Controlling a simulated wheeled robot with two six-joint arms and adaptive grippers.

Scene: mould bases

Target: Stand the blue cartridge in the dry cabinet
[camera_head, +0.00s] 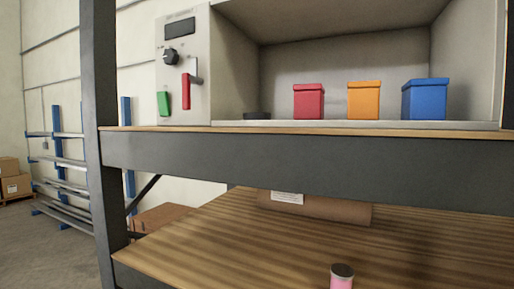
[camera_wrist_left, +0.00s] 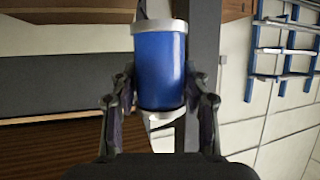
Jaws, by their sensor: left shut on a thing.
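The blue cartridge (camera_wrist_left: 160,58) fills the middle of the left wrist view. It is a blue cylinder with a pale grey cap at each end. My left gripper (camera_wrist_left: 160,98) is shut on it, with one finger on each side. Neither gripper shows in the head view. The dry cabinet (camera_head: 345,62) appears to be the pale open-fronted box on the upper shelf in the head view. Inside stand a red box (camera_head: 309,103), an orange box (camera_head: 364,102) and a blue box (camera_head: 425,101). A low dark piece (camera_head: 257,115) lies at its left.
The control panel (camera_head: 181,85) left of the opening has a dial, a red lever and a green tab. The dark shelf beam (camera_head: 300,160) and post (camera_head: 97,100) frame the shelf. Below are a brown roll (camera_head: 335,209) and a pink dark-lidded container (camera_head: 342,279).

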